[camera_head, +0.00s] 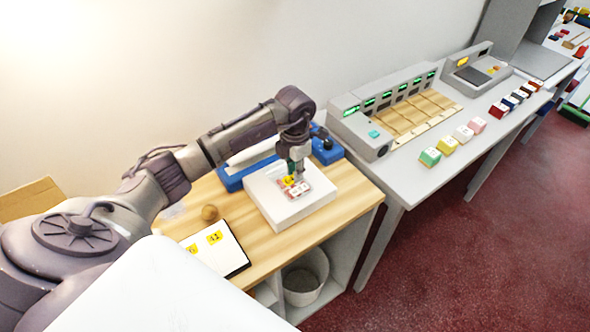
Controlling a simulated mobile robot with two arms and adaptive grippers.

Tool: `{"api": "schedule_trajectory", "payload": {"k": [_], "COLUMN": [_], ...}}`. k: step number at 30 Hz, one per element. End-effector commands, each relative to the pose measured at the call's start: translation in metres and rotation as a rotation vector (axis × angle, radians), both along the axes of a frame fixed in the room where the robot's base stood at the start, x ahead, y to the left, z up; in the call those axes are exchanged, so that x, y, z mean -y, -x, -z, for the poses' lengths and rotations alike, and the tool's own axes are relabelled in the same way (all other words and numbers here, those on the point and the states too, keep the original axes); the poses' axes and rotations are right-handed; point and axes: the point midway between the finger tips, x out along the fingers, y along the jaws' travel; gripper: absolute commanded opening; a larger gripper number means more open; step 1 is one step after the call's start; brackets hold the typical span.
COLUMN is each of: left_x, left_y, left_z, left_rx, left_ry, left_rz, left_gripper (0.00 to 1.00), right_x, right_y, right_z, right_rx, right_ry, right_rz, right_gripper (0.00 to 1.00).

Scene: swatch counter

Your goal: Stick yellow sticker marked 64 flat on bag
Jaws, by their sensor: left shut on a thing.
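My left gripper (296,168) points down over the white block (285,212) on the wooden counter. It is shut on a small yellow sticker (289,180), whose number is too small to read. Just under the fingertips a small pale and reddish packet, which looks like the bag (300,189), lies on top of the block. The sticker is at or just above the bag; I cannot tell whether they touch. A white sheet (228,258) with more yellow stickers (215,237) lies at the counter's front left. My right gripper is not in view.
A blue device (232,180) with a white roll stands behind the block. A small brown ball (210,213) sits left of it. A grey bin (303,278) is below the counter. The grey table (420,179) at right holds a sorter and several coloured blocks.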

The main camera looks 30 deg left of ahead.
Motion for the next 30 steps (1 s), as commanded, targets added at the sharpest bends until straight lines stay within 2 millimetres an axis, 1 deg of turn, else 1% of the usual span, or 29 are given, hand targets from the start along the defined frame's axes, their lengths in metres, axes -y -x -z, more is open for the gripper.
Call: {"api": "schedule_trajectory", "payload": {"k": [2,5,7,8,12,19,23,26,30], "left_x": [0.000,0.000,0.000,0.000,0.000,0.000,0.000,0.000,0.000], "left_y": [0.000,0.000,0.000,0.000,0.000,0.001,0.000,0.000,-0.001], "left_z": [0.001,0.001,0.001,0.001,0.001,0.001,-0.002,-0.012,-0.038], "left_rx": [-0.002,-0.002,-0.002,-0.002,-0.002,-0.002,-0.001,0.000,0.004], "left_ry": [-0.001,-0.001,0.000,0.000,0.000,0.000,0.000,-0.001,-0.001], "left_rz": [0.000,0.000,0.000,0.000,0.000,0.000,0.000,0.001,0.001], "left_gripper": [0.12,0.00,0.00,0.03,0.26,0.27,0.27,0.27,0.27], "right_x": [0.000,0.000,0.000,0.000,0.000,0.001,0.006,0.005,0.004], "right_y": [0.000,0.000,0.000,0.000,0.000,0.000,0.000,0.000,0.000], "right_z": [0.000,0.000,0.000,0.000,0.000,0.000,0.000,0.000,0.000], "right_rx": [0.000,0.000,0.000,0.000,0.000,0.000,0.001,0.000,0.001], "right_ry": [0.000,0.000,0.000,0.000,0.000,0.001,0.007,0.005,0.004], "right_rz": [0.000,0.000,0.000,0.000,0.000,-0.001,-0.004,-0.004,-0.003], "right_gripper": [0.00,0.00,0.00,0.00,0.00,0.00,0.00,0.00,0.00]}}
